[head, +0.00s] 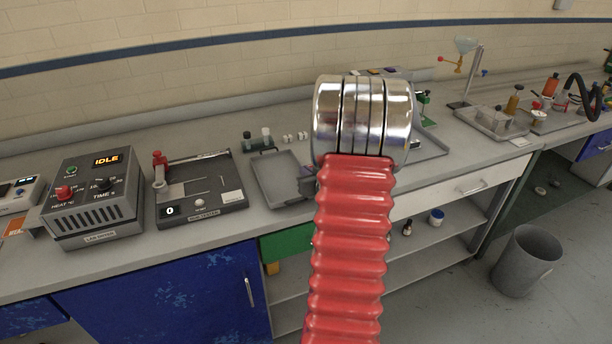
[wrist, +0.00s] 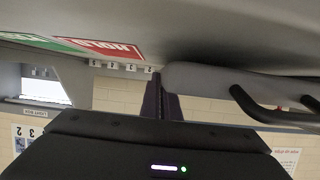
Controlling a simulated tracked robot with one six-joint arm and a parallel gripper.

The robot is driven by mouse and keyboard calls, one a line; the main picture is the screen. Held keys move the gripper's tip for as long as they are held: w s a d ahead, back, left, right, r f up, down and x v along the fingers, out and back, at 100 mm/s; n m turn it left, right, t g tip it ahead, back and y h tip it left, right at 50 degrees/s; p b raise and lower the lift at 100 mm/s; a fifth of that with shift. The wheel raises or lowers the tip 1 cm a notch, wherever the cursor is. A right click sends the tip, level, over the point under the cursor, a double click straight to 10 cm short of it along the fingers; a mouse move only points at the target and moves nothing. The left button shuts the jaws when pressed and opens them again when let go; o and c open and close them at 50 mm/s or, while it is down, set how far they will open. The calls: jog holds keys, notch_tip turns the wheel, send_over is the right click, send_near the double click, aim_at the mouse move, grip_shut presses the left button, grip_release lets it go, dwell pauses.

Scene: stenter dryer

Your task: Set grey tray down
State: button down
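The grey tray (head: 280,187) is a shallow, empty, rectangular tray over the middle of the bench in the head view. My gripper (head: 306,184) is at its right side, mostly hidden behind my red arm sleeve and chrome joint. In the wrist view my dark purple fingers (wrist: 163,97) are close together, and a grey edge that looks like the tray's rim runs to them. They appear shut on this rim. I cannot tell whether the tray's underside touches the bench.
A black-based tester (head: 200,190) and a control box reading IDLE (head: 93,195) stand left of the tray. A small rack with bottles (head: 258,142) and small white pieces (head: 295,137) are behind it. The bench's front edge is close. A grey bin (head: 525,262) stands on the floor.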

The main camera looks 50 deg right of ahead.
jog(key=shift+f, duration=0.6)
jog(key=shift+f, duration=0.1)
jog(key=c, duration=2)
grip_release()
jog(key=shift+s+a+r, duration=0.2)
jog(key=shift+s+r, duration=0.05)
jog(key=shift+s, duration=0.15)
jog(key=v, duration=1.1)
jog(key=shift+a, duration=0.1)
